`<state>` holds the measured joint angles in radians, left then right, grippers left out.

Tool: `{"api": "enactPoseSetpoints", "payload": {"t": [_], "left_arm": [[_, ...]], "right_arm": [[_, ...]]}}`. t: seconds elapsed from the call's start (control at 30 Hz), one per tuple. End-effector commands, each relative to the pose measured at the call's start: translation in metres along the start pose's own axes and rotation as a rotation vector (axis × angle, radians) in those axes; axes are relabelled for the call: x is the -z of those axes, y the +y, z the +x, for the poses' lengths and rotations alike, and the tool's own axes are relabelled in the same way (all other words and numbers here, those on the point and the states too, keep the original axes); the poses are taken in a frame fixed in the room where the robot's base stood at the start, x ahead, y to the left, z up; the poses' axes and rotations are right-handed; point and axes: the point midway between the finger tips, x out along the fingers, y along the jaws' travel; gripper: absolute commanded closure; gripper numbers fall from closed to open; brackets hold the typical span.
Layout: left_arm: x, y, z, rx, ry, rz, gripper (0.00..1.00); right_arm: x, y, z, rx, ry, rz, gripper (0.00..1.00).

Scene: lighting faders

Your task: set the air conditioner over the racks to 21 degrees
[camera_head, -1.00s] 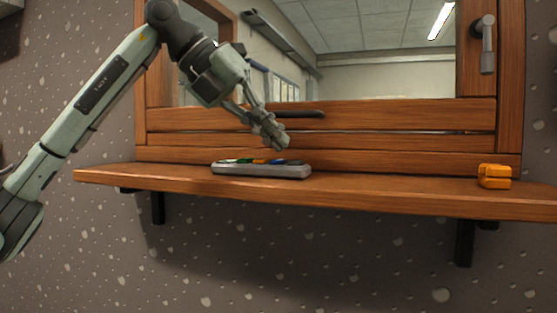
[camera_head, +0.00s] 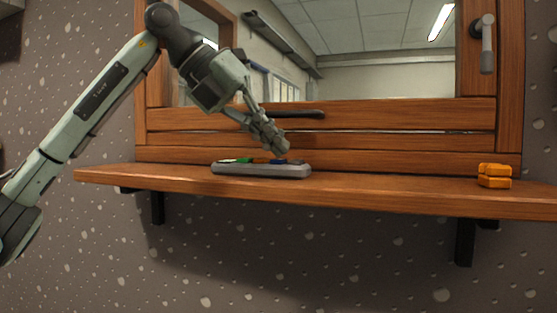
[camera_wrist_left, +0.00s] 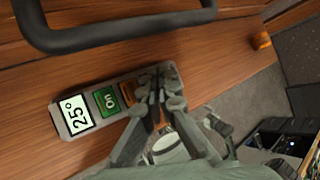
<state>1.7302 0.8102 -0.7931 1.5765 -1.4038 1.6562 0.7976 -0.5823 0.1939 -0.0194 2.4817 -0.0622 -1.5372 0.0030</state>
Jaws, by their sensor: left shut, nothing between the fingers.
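A grey control panel (camera_head: 261,171) lies on the wooden shelf. In the left wrist view its display (camera_wrist_left: 77,115) reads 25°. Beside the display are a green button (camera_wrist_left: 107,101) marked On and an orange button (camera_wrist_left: 128,92). A blue button (camera_head: 281,161) shows at the panel's right part in the head view. My left gripper (camera_head: 278,149) is shut and empty, pointing down at the panel's right part, at or just above the blue button. Whether it touches is unclear. In the left wrist view the fingers (camera_wrist_left: 160,97) hide that end of the panel. My right gripper is not in view.
The wooden shelf (camera_head: 400,188) runs below a framed window with a dark bar handle (camera_head: 300,114) just behind my gripper. An orange object (camera_head: 494,176) sits at the shelf's right end. The shelf between it and the panel is clear.

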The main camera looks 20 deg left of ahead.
Motion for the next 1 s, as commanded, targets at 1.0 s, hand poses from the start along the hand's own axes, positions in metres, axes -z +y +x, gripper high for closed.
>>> {"api": "enactPoseSetpoints", "payload": {"t": [1.0], "left_arm": [[-0.005, -0.005, -0.006, 0.0, 0.0, 0.0, 1.0]], "right_arm": [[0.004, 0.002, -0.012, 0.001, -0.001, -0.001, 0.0]]}}
